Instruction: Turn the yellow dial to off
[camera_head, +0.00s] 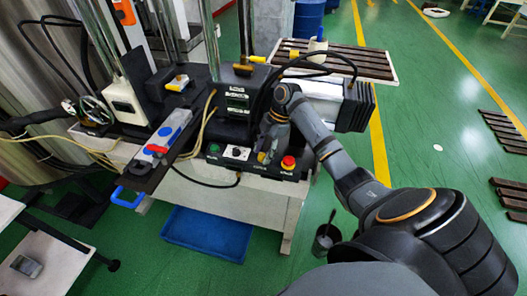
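A small yellow part (262,156), which looks like the yellow dial, shows on the black control panel at the machine's front edge. My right gripper (267,148) comes down over it from the right and hides part of it. The fingers are small and dark here, and I cannot tell whether they touch or grip the yellow part. The dial's setting cannot be read. My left gripper is not in view.
A red stop button (288,161) sits close to the right of the gripper. A white plate with a black knob (237,153) and a green button (214,148) lie to the left. A blue-handled tool (128,197) overhangs the front edge. A blue tray (207,236) lies below.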

